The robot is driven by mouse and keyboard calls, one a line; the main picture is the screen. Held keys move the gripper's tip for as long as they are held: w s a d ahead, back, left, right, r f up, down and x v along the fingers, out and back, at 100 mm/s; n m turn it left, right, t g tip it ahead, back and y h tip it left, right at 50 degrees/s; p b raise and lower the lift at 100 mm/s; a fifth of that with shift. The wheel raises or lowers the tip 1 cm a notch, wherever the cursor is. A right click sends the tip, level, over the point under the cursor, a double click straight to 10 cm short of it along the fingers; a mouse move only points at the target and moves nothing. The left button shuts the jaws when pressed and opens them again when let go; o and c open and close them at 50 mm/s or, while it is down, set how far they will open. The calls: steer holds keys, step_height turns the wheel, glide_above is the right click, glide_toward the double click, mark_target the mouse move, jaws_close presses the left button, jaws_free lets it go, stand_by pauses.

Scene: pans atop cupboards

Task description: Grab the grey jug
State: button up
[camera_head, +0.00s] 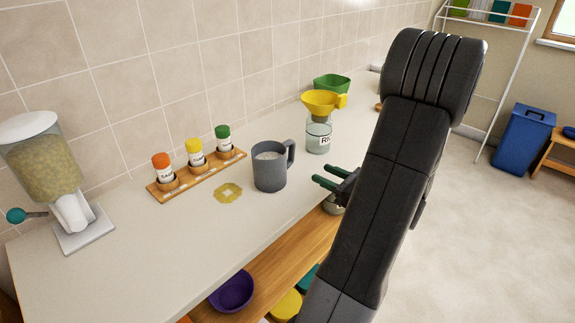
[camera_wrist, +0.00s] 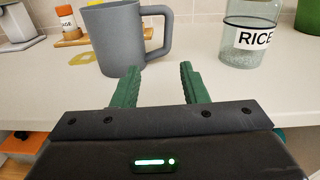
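The grey jug (camera_head: 268,168) stands upright on the counter, with its handle (camera_head: 291,152) to the right and something pale inside it. It also shows in the wrist view (camera_wrist: 117,38), ahead and a little left, with the handle (camera_wrist: 158,30) on its right side. My gripper (camera_head: 318,174) is at the counter's front edge, to the right of the jug and apart from it. In the wrist view my gripper (camera_wrist: 160,78) has its two green fingers spread, with nothing between them.
A glass jar labelled RICE (camera_wrist: 246,40) stands right of the jug, with a yellow funnel (camera_head: 322,102) on top. A wooden rack (camera_head: 197,175) with spice jars is behind left. A dispenser (camera_head: 45,165) stands far left.

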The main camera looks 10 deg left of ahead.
mark_target(293, 156)
steer(key=shift+w+d+f+m, duration=0.15)
steer(key=shift+w+m, duration=0.15)
steer(key=shift+w, duration=0.55)
steer(key=p+x, duration=0.1)
steer(key=x, duration=1.2)
steer(key=shift+s, duration=0.1)
steer(key=shift+c, duration=0.4)
jaws_close()
steer(key=shift+r, duration=0.25)
